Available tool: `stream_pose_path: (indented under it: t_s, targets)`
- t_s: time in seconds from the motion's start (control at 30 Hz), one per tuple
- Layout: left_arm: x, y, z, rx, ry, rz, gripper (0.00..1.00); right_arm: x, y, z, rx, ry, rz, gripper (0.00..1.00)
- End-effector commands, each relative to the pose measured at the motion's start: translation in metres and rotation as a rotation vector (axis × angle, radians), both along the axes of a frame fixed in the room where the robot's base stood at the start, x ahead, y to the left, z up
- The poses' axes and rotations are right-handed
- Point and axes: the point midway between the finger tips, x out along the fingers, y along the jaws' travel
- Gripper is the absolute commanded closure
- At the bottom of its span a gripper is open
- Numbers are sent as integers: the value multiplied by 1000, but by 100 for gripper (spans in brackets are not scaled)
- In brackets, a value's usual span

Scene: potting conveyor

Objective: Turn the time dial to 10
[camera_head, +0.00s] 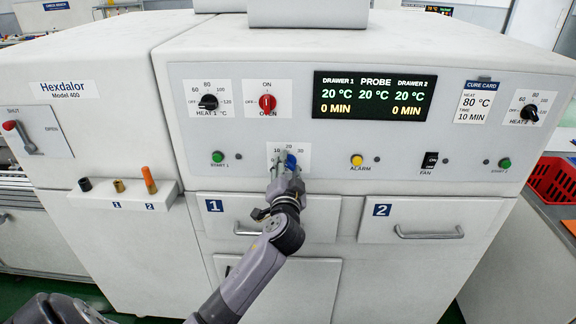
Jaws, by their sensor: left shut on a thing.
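The time dial (291,160) is a blue knob on a white plate marked 10, 20 and 30, low in the middle of the oven's control panel. My left gripper (287,172) is shut on it from below and in front. The fingers hide the lower part of the plate and much of the knob, so I cannot tell where its pointer stands. The display (374,95) reads 20 °C and 0 MIN for both drawers. The cure card (480,102) reads heat 80 °C, time 10 min. My right gripper is not in view.
The heat 1 knob (208,102), red oven switch (267,103), green start button (217,157), yellow alarm button (356,160) and fan switch (430,161) surround the dial. Drawer 1's handle (247,230) is close below left; drawer 2's handle (429,233) is at the right.

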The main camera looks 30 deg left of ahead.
Motion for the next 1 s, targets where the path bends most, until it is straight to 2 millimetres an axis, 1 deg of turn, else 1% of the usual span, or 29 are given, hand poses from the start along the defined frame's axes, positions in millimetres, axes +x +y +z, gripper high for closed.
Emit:
stream_pose_path:
  t_s: [0.27, 0.67, 0.7, 0.9, 1.0]
  targets:
    - [0, 0, 1, 54, 30, -1, 93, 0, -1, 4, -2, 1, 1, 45]
    - [0, 0, 1, 59, 32, -1, 93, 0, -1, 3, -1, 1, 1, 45]
    - [0, 0, 2, 59, 32, -1, 63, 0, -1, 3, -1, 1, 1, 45]
    - [0, 0, 1, 58, 33, -1, 50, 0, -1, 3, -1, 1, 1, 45]
    - [0, 0, 1, 58, 33, -1, 45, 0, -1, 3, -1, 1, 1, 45]
